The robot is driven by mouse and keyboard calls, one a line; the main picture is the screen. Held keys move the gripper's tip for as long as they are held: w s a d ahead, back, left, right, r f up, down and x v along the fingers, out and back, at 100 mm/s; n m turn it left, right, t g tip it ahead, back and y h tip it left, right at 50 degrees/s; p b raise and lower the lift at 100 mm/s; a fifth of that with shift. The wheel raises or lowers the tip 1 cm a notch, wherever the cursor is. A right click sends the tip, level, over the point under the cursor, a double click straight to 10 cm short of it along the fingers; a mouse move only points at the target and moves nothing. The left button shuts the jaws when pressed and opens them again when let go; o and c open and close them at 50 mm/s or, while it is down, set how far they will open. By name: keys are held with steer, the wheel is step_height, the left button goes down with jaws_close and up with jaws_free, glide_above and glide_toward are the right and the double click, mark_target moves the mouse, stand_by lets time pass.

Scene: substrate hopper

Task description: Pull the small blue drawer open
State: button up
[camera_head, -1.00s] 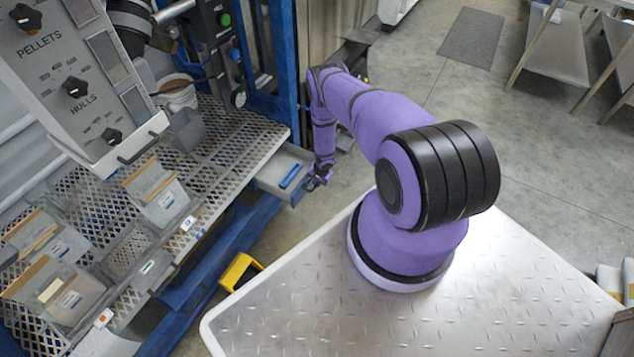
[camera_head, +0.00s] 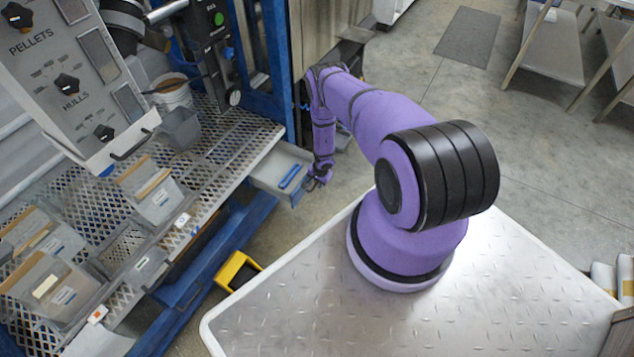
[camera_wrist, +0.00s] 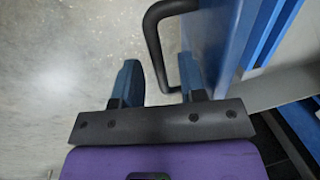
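The small drawer (camera_head: 265,181) is under the right end of the perforated bench in the head view. In the wrist view the drawer's blue front (camera_wrist: 215,40) is at the right, with a black U-shaped handle (camera_wrist: 154,38) sticking out to the left. My gripper (camera_wrist: 158,80) has its two blue fingers apart, with the end of the handle between them. The gap is visible on both sides of the bar. In the head view my gripper (camera_head: 317,181) is at the drawer's outer end.
The perforated bench (camera_head: 232,150) carries several grey bins and a white bucket (camera_head: 172,92). A control panel (camera_head: 75,75) overhangs it. A yellow step (camera_head: 238,270) is on the floor below. The floor right of the drawer looks clear.

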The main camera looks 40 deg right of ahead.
steer(key=shift+r, duration=0.1)
step_height(320, 180, up, 10)
steer(key=s, duration=0.1)
steer(key=shift+s+d+r, duration=0.2)
steer(key=shift+s+d, duration=0.15)
steer(key=shift+s, duration=0.05)
stand_by(0.6)
